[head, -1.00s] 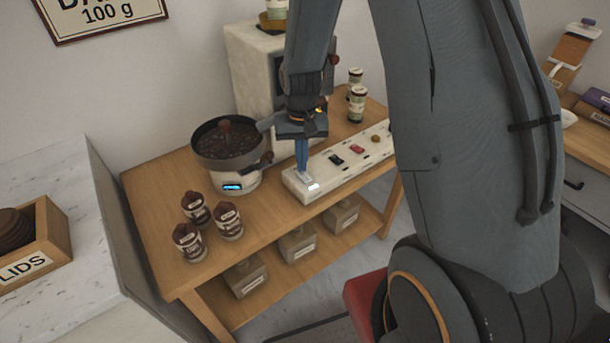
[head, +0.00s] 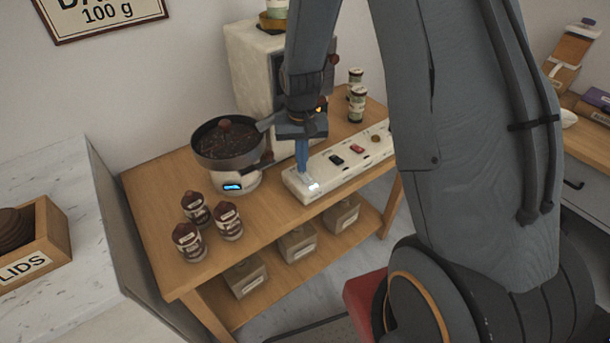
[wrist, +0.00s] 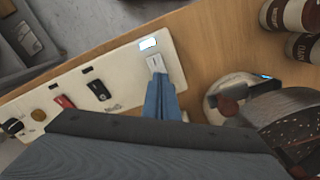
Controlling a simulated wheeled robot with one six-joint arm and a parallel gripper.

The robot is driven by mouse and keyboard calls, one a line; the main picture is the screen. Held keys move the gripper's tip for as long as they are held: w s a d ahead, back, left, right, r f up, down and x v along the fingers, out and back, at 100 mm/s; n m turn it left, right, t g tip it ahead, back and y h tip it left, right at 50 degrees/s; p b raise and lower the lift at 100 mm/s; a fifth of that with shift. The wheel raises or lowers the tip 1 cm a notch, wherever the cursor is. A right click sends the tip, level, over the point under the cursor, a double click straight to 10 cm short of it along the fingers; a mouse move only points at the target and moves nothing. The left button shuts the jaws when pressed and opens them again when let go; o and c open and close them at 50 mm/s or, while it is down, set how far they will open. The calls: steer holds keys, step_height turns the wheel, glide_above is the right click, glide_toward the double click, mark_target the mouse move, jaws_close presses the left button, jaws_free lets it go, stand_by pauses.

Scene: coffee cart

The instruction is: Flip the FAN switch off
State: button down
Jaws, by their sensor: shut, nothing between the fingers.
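A white switch panel (head: 328,172) lies along the front of the wooden cart. In the wrist view, the panel (wrist: 128,68) carries a pale grey switch (wrist: 155,63) beside a small lit display (wrist: 148,43). A black switch (wrist: 98,90) and a red switch (wrist: 64,102) are farther left. The small labels are not readable, so I cannot tell which is FAN. My gripper (head: 302,168) is shut and empty, pointing down at the panel's left end. In the wrist view its blue fingertips (wrist: 158,79) are right at the pale switch; contact is unclear.
A roaster pan with dark beans (head: 228,145) stands left of my gripper, and a pale machine (head: 252,75) is behind. Several dark jars (head: 228,222) stand at front left. A brass knob (wrist: 38,115) and a black knob (wrist: 13,126) are on the panel's far end.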

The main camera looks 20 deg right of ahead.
steer(key=shift+f+b, duration=0.3)
steer(key=shift+f, duration=0.35)
steer(key=shift+r, duration=0.15)
step_height(320, 180, up, 7)
steer(key=p, duration=0.5)
stand_by(0.5)
stand_by(0.5)
steer(key=s+r+n, duration=0.1)
steer(key=s+r, duration=0.4)
steer(key=s, duration=0.3)
steer(key=s+r+n+t, duration=0.1)
steer(key=s+r, duration=0.5)
steer(key=s, duration=0.3)
steer(key=shift+s+b, duration=0.15)
steer(key=shift+b, duration=0.2)
